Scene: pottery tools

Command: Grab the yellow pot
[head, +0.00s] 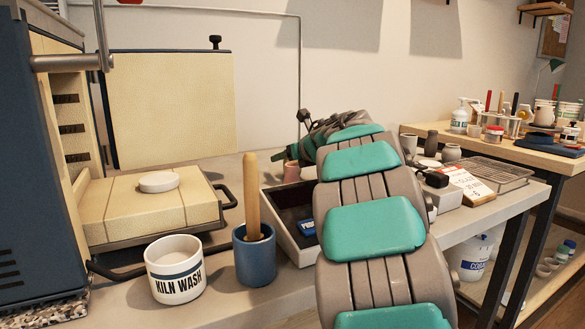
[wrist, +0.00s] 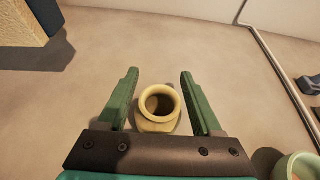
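The yellow pot (wrist: 158,123) shows in the wrist view, upright on the table, with a round open mouth. My gripper (wrist: 158,78) is open, with its two green fingers on the left and right of the pot. A gap shows between each finger and the pot. The lower part of the pot is hidden by my gripper's dark body. In the head view my arm covers the place, and I cannot see the yellow pot there.
In the head view, a white kiln wash pot (head: 175,276) and a blue cup (head: 254,262) with a wooden handle stand at the front. A kiln (head: 30,150) is at the left. A pale green bowl (wrist: 298,168) lies right of my gripper in the wrist view.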

